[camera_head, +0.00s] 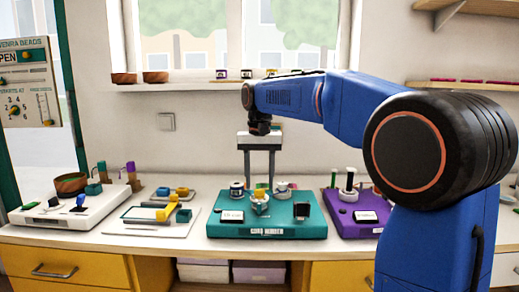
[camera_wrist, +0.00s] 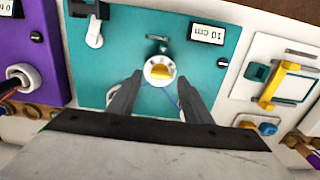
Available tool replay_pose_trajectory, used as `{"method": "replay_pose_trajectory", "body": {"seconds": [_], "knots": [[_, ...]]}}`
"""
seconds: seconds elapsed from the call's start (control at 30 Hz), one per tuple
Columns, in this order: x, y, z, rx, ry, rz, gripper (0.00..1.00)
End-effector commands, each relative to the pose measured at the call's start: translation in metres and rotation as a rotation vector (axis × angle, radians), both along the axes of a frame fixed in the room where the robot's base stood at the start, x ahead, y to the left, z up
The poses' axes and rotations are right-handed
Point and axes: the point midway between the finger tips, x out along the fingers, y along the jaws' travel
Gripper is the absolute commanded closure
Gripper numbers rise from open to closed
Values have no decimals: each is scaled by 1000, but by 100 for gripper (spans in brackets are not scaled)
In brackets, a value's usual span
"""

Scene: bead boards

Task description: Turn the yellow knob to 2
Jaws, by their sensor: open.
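The yellow knob (camera_wrist: 160,71) sits on a round white base on the teal board (camera_wrist: 110,50). In the head view, the knob (camera_head: 260,197) shows near the middle of the teal board (camera_head: 268,232). My gripper (camera_wrist: 160,79) is open and empty, with its fingertips on either side of the knob's near part in the wrist view. In the head view, my gripper (camera_head: 260,180) points down over the board. I cannot tell whether the fingers touch the knob. Its setting cannot be read.
A white card reading 10 cm (camera_wrist: 207,34) stands on the teal board. A purple board (camera_head: 372,228) is to its right and a white board with a yellow handle (camera_head: 135,231) to its left in the head view. A wall poster (camera_head: 25,85) shows a numbered dial.

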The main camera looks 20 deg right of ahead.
Motion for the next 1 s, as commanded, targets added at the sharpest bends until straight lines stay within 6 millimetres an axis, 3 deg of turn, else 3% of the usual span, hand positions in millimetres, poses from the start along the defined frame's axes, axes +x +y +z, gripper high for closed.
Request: {"method": "replay_pose_trajectory", "body": {"seconds": [0.6, 0.8, 1.0], "knots": [[1, 0, 121, 0, -2, 0, 55], [1, 0, 146, 0, -2, 0, 55], [0, 0, 156, 0, -1, 0, 55]]}}
